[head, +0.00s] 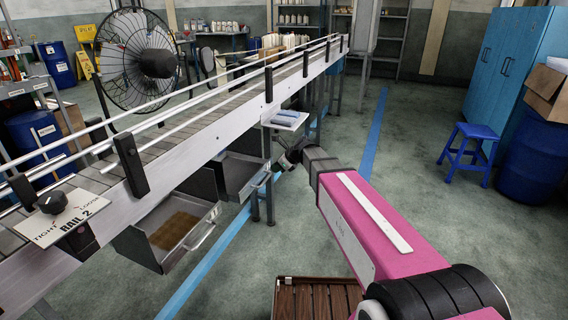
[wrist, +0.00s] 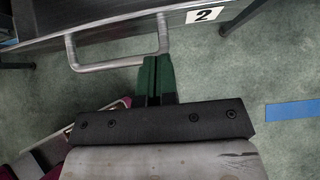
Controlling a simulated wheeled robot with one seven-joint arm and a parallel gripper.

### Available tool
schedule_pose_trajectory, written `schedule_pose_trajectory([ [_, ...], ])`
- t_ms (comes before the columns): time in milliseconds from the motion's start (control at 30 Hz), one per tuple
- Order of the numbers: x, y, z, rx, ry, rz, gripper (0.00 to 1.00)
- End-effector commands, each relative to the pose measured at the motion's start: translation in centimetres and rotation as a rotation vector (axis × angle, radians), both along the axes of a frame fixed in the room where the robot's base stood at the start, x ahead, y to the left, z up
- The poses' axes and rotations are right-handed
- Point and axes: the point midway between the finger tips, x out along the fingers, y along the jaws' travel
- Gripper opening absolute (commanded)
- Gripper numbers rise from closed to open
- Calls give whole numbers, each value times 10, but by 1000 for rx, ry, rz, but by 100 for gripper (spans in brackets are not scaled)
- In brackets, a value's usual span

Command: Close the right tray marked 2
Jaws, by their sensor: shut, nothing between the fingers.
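The right tray (head: 236,187) hangs under the conveyor and is pulled out, its inside visible. In the wrist view, its dark front (wrist: 125,25) carries a white label with a 2 (wrist: 205,15) and a grey bar handle (wrist: 98,66). My gripper (head: 283,163) is just right of this tray in the head view. In the wrist view, my gripper (wrist: 156,62) has its green fingers shut and empty, at the right end of the handle. I cannot tell whether they touch it.
Another tray (head: 152,252), left of it, is also pulled out, with a brown bottom. The conveyor (head: 150,155) runs above both. A small shelf with blue items (head: 285,119) sticks out near my gripper. A slatted brown crate (head: 315,300) stands in front.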

Motion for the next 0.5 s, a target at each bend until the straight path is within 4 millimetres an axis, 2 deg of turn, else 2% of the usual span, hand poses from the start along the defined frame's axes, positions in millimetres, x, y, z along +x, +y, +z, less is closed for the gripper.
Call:
schedule_pose_trajectory([
  [100,8,18,2,0,-2,1,0],
  [200,11,27,2,1,-1,1,0],
  [500,13,35,2,0,0,0,0],
])
